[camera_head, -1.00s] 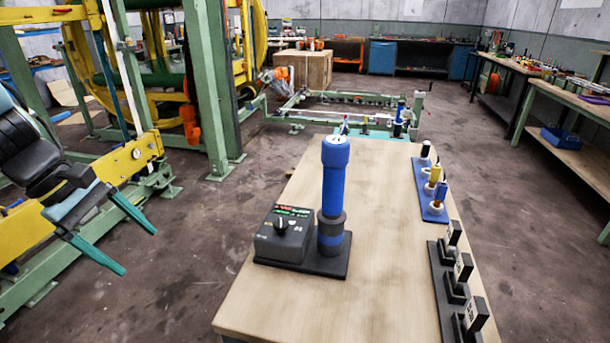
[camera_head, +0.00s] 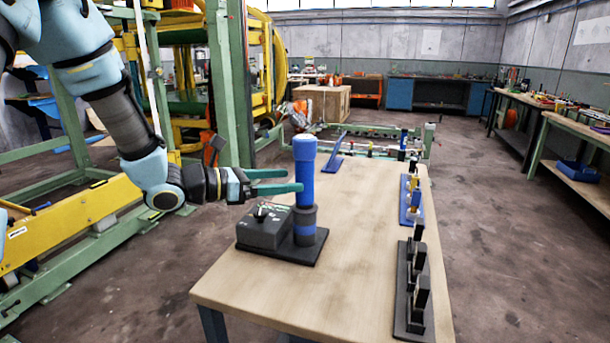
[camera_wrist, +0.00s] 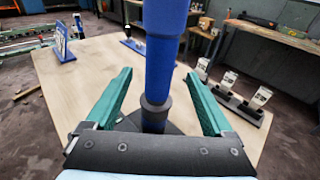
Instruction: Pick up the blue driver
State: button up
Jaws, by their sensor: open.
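The blue driver (camera_head: 304,170) stands upright in a dark collar on a black base at the near left of the wooden table. My gripper (camera_head: 298,180) reaches in from the left at about the driver's mid-height. In the wrist view the driver (camera_wrist: 160,60) rises between the two green fingers of my gripper (camera_wrist: 155,88), with a gap on each side. The fingers are open and do not appear to touch it. Its top is cut off in the wrist view but shows in the head view.
A dark control box (camera_head: 264,226) with a knob shares the base, just below my gripper. A blue rack (camera_head: 410,200) and a black rack (camera_head: 412,290) line the table's right edge. The wooden table's (camera_head: 345,260) middle is clear. A green post (camera_head: 230,85) stands behind my arm.

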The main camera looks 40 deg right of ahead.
aim_at(305, 181)
jog(key=x, duration=0.2)
jog(key=p+x, duration=0.2)
jog(key=x, duration=0.1)
jog(key=shift+d+f, duration=0.3)
jog(key=shift+f, duration=0.05)
grip_shut()
dwell(0.4)
